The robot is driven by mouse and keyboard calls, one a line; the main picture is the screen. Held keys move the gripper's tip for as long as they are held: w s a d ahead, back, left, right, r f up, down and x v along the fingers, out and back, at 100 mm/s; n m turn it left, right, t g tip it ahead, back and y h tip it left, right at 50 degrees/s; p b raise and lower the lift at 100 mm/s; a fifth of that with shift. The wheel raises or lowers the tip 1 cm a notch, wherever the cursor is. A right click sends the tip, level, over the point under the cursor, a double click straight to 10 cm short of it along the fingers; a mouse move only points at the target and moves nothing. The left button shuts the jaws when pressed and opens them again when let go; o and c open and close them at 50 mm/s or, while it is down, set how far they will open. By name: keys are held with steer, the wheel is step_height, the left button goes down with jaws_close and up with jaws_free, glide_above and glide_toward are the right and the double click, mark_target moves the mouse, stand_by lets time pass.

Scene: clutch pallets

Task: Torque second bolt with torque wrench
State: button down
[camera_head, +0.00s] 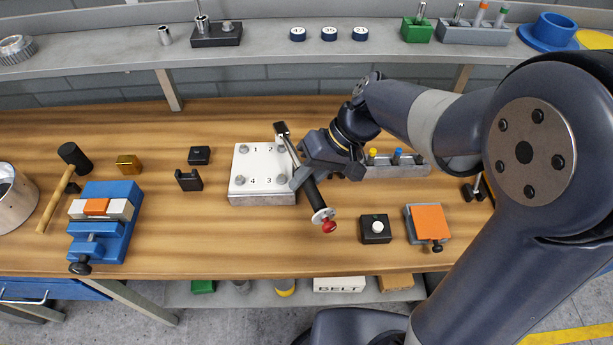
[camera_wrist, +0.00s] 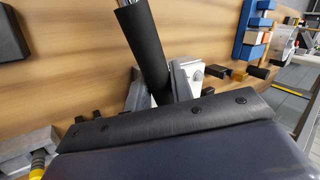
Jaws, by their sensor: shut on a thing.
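A white plate (camera_head: 262,165) with bolts at its corners, marked 1 to 4, sits on the wooden bench; part of it also shows in the wrist view (camera_wrist: 195,72). The second bolt (camera_head: 281,149) is at its upper right corner, close to the wrench's shaft. My gripper (camera_head: 304,174) is shut on the torque wrench (camera_head: 315,195), right of the plate. The wrench slants, its black head (camera_head: 281,129) by the plate's far right edge and its red end toward the front. Whether the head touches the bolt cannot be told. The wrist view shows the black handle (camera_wrist: 146,45).
A grey rack with coloured pegs (camera_head: 400,171) stands right of my gripper. A black button box (camera_head: 375,229) and an orange-topped block (camera_head: 428,222) lie in front. A blue vise (camera_head: 103,222) and hammer (camera_head: 58,190) lie left.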

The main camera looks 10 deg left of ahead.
steer(key=shift+f, duration=0.1)
steer(key=shift+f+b, duration=0.35)
steer(key=shift+b, duration=0.1)
steer(key=shift+f+b, duration=0.85)
steer(key=shift+f, duration=0.15)
steer(key=shift+a, duration=0.15)
stand_by(0.6)
steer(key=shift+s+a+m+t, duration=0.5)
steer(key=shift+a+m, duration=0.3)
steer(key=shift+a, duration=0.05)
steer(key=shift+b, duration=0.3)
steer(key=shift+s+a+m+t+y, duration=0.15)
steer(key=shift+s+a+m+t, duration=0.05)
steer(key=shift+a+m, duration=0.25)
steer(key=shift+s+a+m+t+y, duration=0.2)
steer(key=shift+a+m, duration=0.15)
steer(key=shift+a, duration=0.15)
